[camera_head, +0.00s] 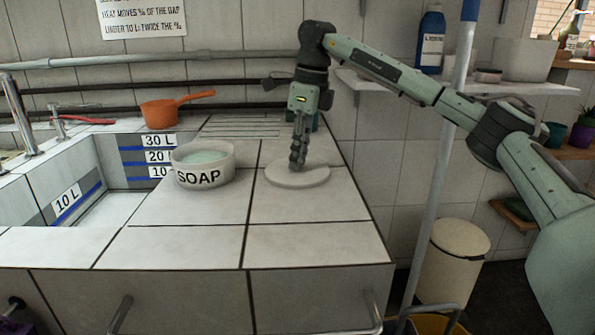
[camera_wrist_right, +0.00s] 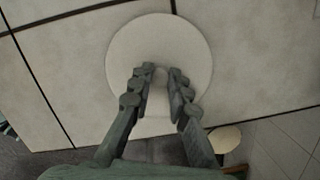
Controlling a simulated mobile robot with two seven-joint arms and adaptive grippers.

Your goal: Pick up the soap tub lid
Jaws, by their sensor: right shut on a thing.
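The soap tub lid (camera_head: 297,177) is a round, pale disc lying on the tiled counter, to the right of the white tub marked SOAP (camera_head: 203,166). The tub is uncovered and shows pale green content. My right gripper (camera_head: 298,166) points down onto the middle of the lid. In the right wrist view its fingers (camera_wrist_right: 159,85) are closed on both sides of a small raised knob of the lid (camera_wrist_right: 160,35). The lid appears flat on the counter. My left gripper is in neither view.
The sink (camera_head: 110,208) with litre marks lies to the left of the tub. An orange pan (camera_head: 162,112) stands behind it. A shelf with a blue bottle (camera_head: 430,42) is at the back right. A grey pole (camera_head: 440,165) rises right of the counter. The front counter tiles are clear.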

